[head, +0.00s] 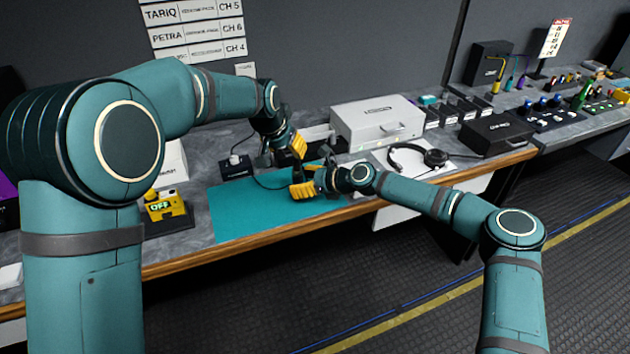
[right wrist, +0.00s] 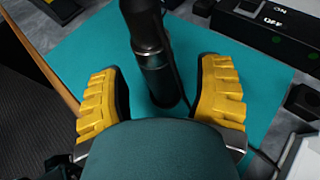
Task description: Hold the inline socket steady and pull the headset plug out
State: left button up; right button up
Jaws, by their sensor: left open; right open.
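The headset (head: 435,158) is black and lies on a white sheet right of the teal mat. In the right wrist view, a dark cylindrical connector (right wrist: 152,62) stands over the mat with a thin cable beside it; I cannot tell where socket ends and plug begins. My right gripper (right wrist: 160,95) is open, with a yellow finger on each side of the connector's lower end and gaps visible. In the head view the right gripper (head: 305,180) is low over the mat. My left gripper (head: 290,150) is open above and behind it; its far finger is mostly hidden.
The teal mat (head: 240,215) has clear room at its left front. A black switch box (head: 236,167) with a cable stands behind it. The wooden table edge (head: 230,253) runs in front.

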jog(key=shift+w+a+f, duration=0.25)
jog(key=shift+w+a, duration=0.05)
jog(key=shift+a, duration=0.3)
grip_shut()
pick_arm(q)
jog(key=shift+c, duration=0.8)
jog(key=m+g, duration=0.2)
jog(key=m, duration=0.3)
send_over(297, 170)
jog(key=a, duration=0.2)
notch_tip(297, 170, down, 4)
jog(key=shift+h, duration=0.5)
jog(key=shift+s+x, duration=0.1)
jog(key=shift+x, duration=1.25)
jog(key=shift+s+x, duration=0.15)
jog(key=shift+x, duration=1.2)
